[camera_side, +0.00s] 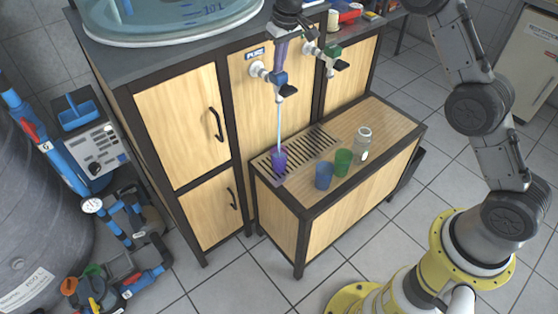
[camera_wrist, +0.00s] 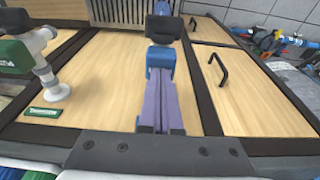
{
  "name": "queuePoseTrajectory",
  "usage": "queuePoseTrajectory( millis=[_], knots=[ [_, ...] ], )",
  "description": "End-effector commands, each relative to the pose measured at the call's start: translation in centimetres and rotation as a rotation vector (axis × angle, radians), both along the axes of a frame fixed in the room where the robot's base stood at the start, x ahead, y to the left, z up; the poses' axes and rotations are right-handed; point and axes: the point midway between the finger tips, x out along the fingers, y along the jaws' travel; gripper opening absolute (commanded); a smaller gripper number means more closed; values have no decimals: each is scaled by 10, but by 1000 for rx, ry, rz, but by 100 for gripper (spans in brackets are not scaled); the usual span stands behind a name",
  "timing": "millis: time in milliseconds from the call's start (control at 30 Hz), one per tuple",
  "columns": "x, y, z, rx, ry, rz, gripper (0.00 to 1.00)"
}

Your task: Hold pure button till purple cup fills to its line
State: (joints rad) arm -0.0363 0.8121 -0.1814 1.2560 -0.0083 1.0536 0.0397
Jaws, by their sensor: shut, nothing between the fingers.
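The purple cup (camera_side: 279,161) stands upright on the slotted drip grate under the blue tap (camera_side: 279,79). A thin stream of water falls from this tap into the cup. The water level and the cup's line are too small to make out. The PURE label (camera_side: 255,53) is on the panel by the blue tap. My gripper (camera_side: 280,66) points down with its purple fingers shut and empty, at the top of the blue tap. In the wrist view the fingers (camera_wrist: 160,80) reach the blue tap body (camera_wrist: 161,58), with its black lever (camera_wrist: 163,29) beyond.
A green tap (camera_side: 332,53) is close to the right of the blue one. A blue cup (camera_side: 324,176), a green cup (camera_side: 343,162) and a clear jar (camera_side: 363,144) stand on the wooden bench right of the grate (camera_side: 318,140). A water tank (camera_side: 165,22) sits above.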

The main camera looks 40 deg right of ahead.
Motion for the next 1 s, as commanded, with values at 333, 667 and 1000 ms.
queuePoseTrajectory(
  millis=[333, 667, 1000],
  knots=[
    [-2, 0, -4, 0, 10, 0, 0],
    [0, 0, 22, 0, 4, 0, 0],
    [-1, 0, 59, 0, 4, 0, 0]
  ],
)
